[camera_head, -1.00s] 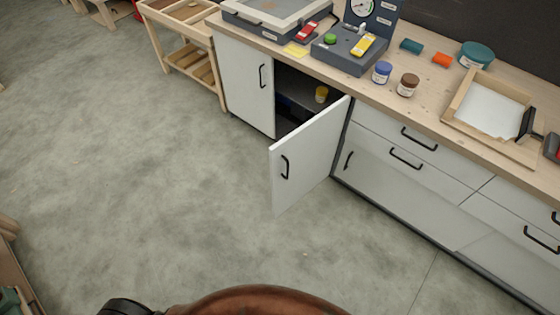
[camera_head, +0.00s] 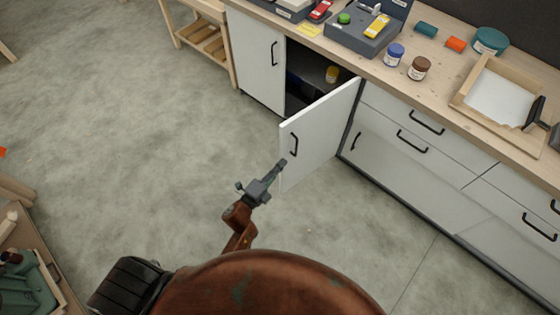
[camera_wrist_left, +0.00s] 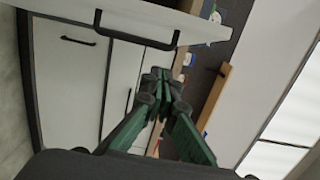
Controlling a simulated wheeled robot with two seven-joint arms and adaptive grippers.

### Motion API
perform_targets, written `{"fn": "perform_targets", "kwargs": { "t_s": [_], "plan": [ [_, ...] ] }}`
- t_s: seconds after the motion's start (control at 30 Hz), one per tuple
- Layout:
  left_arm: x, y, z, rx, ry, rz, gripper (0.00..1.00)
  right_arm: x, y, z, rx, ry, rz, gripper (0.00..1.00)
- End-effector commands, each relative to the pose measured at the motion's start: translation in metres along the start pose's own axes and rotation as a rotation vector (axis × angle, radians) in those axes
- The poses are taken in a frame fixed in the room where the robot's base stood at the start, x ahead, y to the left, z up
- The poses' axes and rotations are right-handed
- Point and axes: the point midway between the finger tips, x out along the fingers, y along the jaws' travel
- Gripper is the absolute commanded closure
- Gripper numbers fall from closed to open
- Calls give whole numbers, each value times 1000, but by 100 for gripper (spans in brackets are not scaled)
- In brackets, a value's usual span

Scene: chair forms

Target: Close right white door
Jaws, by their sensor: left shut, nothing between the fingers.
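The right white door (camera_head: 322,125) of the cabinet stands open, swung out into the room, with a black handle (camera_head: 293,145) near its free edge. My left gripper (camera_head: 283,163) is shut and empty, close to the free edge below the handle. I cannot tell whether it touches the door. In the left wrist view the closed green-and-black fingers (camera_wrist_left: 158,80) point toward a white panel with a black handle (camera_wrist_left: 138,36) at the top, which looks like the door. My right gripper is not in view.
The left white door (camera_head: 258,60) is shut. The cabinet interior is dark, with a yellow jar (camera_head: 331,74) inside. Drawers (camera_head: 415,135) with black handles are to the right. The worktop (camera_head: 440,90) above holds jars and a tray (camera_head: 500,95). The concrete floor (camera_head: 150,130) is clear.

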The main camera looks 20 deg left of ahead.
Motion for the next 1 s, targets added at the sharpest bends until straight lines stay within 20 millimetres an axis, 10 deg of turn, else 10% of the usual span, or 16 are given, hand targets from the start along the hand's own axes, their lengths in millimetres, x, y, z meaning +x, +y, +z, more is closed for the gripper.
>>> {"fn": "perform_targets", "kwargs": {
  "t_s": [0.37, 1.0],
  "plan": [
    [78, 3, 0, -3, 0, 1, 100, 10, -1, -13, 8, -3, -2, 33],
    [87, 2, 39, -5, -1, 3, 100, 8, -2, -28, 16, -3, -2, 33]
  ]
}}
